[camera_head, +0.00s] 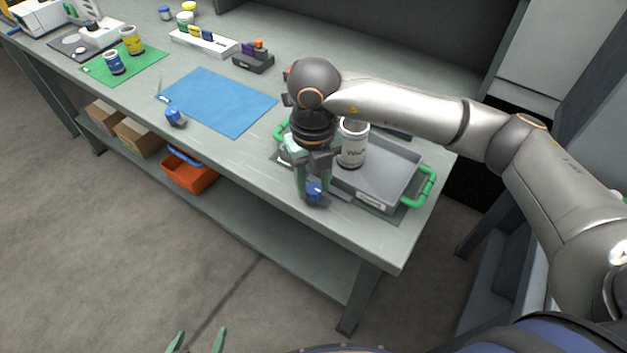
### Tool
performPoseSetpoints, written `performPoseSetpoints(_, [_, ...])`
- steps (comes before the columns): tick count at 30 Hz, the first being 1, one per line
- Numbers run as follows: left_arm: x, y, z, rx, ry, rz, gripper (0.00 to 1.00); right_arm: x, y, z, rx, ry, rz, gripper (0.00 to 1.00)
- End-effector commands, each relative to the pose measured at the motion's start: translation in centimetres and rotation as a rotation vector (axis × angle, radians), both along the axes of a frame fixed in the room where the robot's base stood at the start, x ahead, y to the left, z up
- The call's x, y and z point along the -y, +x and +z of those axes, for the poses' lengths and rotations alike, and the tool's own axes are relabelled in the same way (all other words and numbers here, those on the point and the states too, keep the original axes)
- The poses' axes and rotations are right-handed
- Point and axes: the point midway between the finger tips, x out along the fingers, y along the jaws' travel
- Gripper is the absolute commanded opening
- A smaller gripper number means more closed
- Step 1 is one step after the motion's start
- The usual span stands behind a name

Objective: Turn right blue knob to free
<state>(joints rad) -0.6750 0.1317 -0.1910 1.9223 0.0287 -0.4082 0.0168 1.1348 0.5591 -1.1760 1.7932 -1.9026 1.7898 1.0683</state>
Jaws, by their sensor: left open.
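The right blue knob (316,194) sits at the front edge of the bench, in front of the grey tray. My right gripper (312,184) points down at this knob from above, with its green fingers at the knob; whether they grip it is not clear. The gripper and wrist hide part of the knob, and its setting cannot be read. Another blue knob (175,118) is further left on the front edge, by the blue mat. My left gripper (197,342) shows only its green fingertips at the bottom of the view; they are apart and empty, away from the bench.
A grey tray (398,186) with green handles stands at the bench's right end, holding a white can (352,144). The blue mat (221,101) is bare. A green mat (95,73) holds two jars. An orange bin (190,175) is on the lower shelf.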

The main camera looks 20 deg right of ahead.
Motion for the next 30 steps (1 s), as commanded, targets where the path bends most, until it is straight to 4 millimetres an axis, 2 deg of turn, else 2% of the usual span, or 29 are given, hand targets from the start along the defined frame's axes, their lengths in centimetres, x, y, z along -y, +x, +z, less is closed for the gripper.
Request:
performPoseSetpoints(1, [0.0, 0.0, 0.1, 0.001, 0.0, 0.0, 0.99, 0.0, 0.1, 0.1, 0.003, 0.001, -0.001, 0.48])
performPoseSetpoints(7, [0.0, 0.1, 0.1, 0.003, -0.001, 0.0, 0.99, 0.0, 0.0, 0.0, 0.001, 0.0, 0.0, 0.71])
performPoseSetpoints(17, [0.0, 0.1, 0.1, 0.004, 0.0, 0.0, 0.99, 0.0, 0.0, 0.4, 0.001, 0.0, 0.001, 0.72])
performPoseSetpoints(20, [0.0, 0.1, 0.1, 0.004, 0.0, 0.0, 0.99, 0.0, 0.1, 1.6, 0.004, 0.001, 0.001, 0.72])
performPoseSetpoints(30, [0.0, 0.1, -0.1, 0.001, 0.0, -0.001, 0.99, 0.0, 0.1, 8.9, 0.005, 0.001, 0.001, 0.72])
